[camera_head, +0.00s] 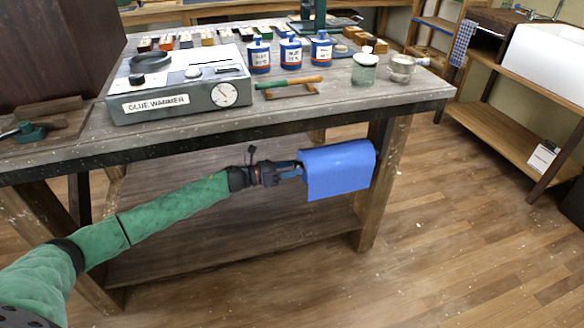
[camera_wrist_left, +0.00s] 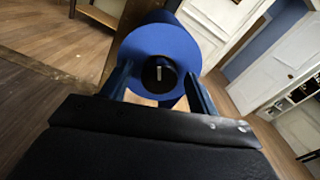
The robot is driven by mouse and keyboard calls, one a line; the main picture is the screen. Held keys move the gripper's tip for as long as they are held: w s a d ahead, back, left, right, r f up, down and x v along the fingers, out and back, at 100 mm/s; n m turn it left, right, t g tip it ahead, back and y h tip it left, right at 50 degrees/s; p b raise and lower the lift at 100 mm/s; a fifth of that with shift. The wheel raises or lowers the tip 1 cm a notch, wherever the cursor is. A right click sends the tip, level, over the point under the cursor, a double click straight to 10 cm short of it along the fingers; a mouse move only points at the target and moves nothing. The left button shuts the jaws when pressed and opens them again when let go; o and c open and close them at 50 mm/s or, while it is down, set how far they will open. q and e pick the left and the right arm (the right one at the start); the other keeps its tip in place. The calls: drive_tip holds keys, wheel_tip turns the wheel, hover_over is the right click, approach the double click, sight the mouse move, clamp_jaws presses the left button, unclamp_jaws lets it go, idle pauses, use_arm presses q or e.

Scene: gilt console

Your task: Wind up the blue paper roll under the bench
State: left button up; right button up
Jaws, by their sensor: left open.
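The blue paper roll (camera_head: 338,168) hangs under the front edge of the bench (camera_head: 340,115), near its right leg, with a flat sheet hanging down. In the left wrist view I see the roll end-on as a blue disc (camera_wrist_left: 138,50) with a dark round knob (camera_wrist_left: 159,76) bearing a white mark at its centre. My left gripper (camera_head: 297,170) is at the roll's left end. Its fingers (camera_wrist_left: 158,92) are open, one on each side of the knob, with gaps visible. Whether the fingertips reach past the knob is hard to tell. My right gripper is not in view.
On the bench top stand a glue warmer (camera_head: 180,95), several blue-labelled tins, a green-handled tool (camera_head: 290,82) and glass jars (camera_head: 364,72). A lower shelf (camera_head: 230,240) lies beneath the roll. The wooden floor (camera_head: 470,230) to the right is clear.

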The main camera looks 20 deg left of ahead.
use_arm(q)
drive_tip(key=shift+w+d, duration=0.15)
drive_tip(key=shift+d, duration=0.05)
drive_tip(key=c, duration=1)
drive_tip(key=shift+o, duration=0.2)
